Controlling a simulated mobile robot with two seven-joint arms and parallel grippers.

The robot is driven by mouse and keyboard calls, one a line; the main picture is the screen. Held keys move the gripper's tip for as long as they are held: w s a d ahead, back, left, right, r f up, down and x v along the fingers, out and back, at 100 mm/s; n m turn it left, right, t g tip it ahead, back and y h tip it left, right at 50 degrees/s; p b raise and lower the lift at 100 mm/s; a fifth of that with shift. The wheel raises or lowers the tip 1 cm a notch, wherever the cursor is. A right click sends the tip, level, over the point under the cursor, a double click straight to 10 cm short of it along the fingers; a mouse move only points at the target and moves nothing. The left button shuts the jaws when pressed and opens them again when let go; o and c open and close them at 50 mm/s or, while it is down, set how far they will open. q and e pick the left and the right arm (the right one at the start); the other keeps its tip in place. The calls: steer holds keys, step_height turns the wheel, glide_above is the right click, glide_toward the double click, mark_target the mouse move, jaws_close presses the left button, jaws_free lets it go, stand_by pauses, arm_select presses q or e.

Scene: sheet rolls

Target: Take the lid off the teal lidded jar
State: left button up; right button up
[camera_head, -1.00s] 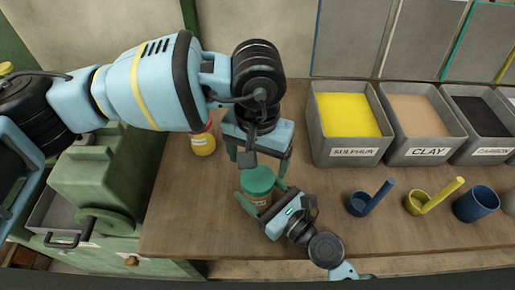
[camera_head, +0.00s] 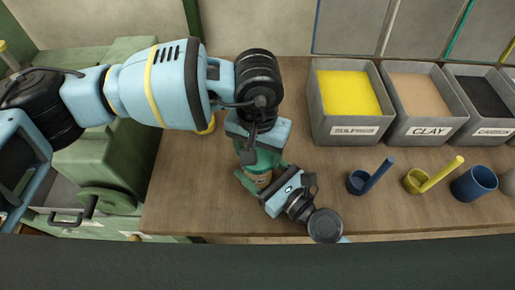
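The teal lidded jar (camera_head: 260,179) stands upright on the wooden bench, its brown labelled body showing low down. Its teal lid is mostly hidden by my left gripper (camera_head: 262,156), which comes down from above and sits right over the lid. Whether the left fingers are closed on the lid is hidden. My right gripper (camera_head: 259,184) comes in from the lower right, with one green finger on each side of the jar's body, and it looks shut on it.
Grey bins of yellow sulphur (camera_head: 345,130), clay (camera_head: 425,130) and black carbon (camera_head: 490,131) stand at the back right. A blue scoop (camera_head: 358,182), a yellow scoop (camera_head: 416,180) and a blue cup (camera_head: 474,184) stand before them. A yellow container (camera_head: 206,127) is partly hidden by my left arm.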

arm_select(q)
steer(key=shift+c, duration=1.4)
steer(key=n, duration=1.3)
steer(key=shift+n, duration=0.3)
steer(key=n, duration=0.4)
steer(key=shift+n, duration=0.4)
steer(key=n, duration=0.4)
steer(key=shift+r+n, duration=0.1)
steer(key=shift+n, duration=0.3)
steer(key=n, duration=0.4)
steer(key=shift+n, duration=0.3)
steer(key=n, duration=0.4)
steer(key=shift+n, duration=0.4)
steer(key=n, duration=0.3)
